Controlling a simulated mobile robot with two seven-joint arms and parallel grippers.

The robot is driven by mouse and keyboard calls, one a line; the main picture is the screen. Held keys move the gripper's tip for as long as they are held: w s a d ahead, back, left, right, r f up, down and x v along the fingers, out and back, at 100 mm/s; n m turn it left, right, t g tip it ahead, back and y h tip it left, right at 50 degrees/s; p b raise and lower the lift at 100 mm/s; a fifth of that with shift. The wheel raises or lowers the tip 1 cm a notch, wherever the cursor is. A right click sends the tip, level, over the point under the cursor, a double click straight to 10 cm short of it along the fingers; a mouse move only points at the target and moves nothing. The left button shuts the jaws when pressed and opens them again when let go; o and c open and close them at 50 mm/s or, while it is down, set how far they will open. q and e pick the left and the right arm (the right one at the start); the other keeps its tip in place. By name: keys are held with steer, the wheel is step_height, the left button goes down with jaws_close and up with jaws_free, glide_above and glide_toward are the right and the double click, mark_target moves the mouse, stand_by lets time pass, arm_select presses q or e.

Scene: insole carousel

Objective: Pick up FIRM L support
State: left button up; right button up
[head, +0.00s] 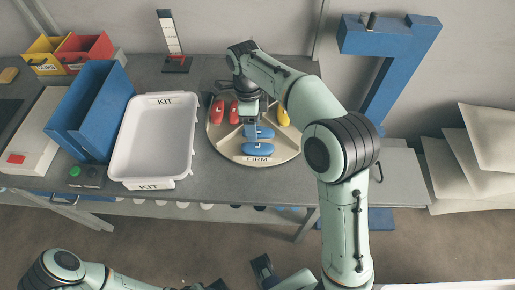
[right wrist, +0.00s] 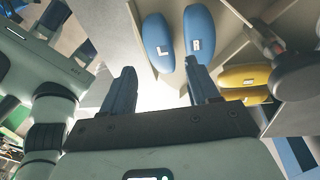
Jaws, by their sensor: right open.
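The FIRM L support (head: 260,149) is a blue insole shape marked L, lying at the front of the round carousel (head: 230,150) by the FIRM label. In the right wrist view the L support (right wrist: 158,42) lies just beyond the gap between my fingertips. A blue support marked R (right wrist: 200,32) lies beside it, near one fingertip. My right gripper (right wrist: 162,78) is open and empty. In the head view, the right gripper (head: 252,135) is over the blue supports and partly hides them. Parts of my left arm show at the bottom edge; its jaws are not clear.
Red supports (head: 225,110) and a yellow one (head: 283,117) lie in other carousel sections, between raised dividers. A white KIT tray (head: 152,178) stands left of the carousel, beside a blue bin (head: 92,110). A blue stand (head: 385,75) rises at the back right.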

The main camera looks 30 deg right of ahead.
mark_target(257, 147)
step_height(257, 147, down, 2)
steer(key=shift+s+f, duration=0.1)
steer(key=shift+s+d+f+b, duration=0.1)
steer(key=shift+s+f+b, duration=0.15)
steer(key=shift+f, duration=0.6)
steer(key=shift+s+f+b, duration=0.2)
steer(key=shift+f, duration=0.65)
steer(key=shift+s+d+f+b, duration=0.1)
steer(key=shift+s+f+b, duration=0.15)
steer(key=shift+f, duration=0.6)
steer(key=c, duration=0.8)
